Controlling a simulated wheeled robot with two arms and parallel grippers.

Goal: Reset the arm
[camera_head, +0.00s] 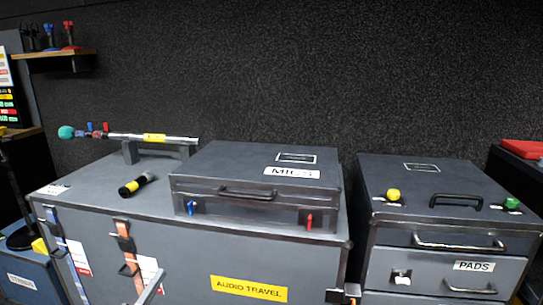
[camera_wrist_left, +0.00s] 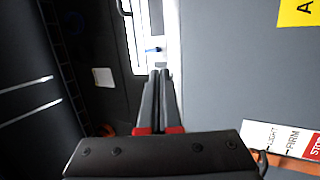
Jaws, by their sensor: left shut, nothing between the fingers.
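My left gripper (camera_head: 151,286) shows at the bottom edge of the head view, a grey finger shape in front of the face of the large grey case (camera_head: 195,262). In the left wrist view its two fingers (camera_wrist_left: 158,76) lie side by side, shut and empty, with red parts at their bases. In that view the grey case side (camera_wrist_left: 225,70) is to the right of the fingers. Most of the left arm is out of the head view. My right gripper is in neither view.
A MICS case (camera_head: 255,170), a black and yellow microphone (camera_head: 137,184) and a boom pole (camera_head: 175,138) on a stand are on the large case. A PADS drawer unit (camera_head: 450,220) stands to the right. A shelf (camera_head: 55,54) is at upper left.

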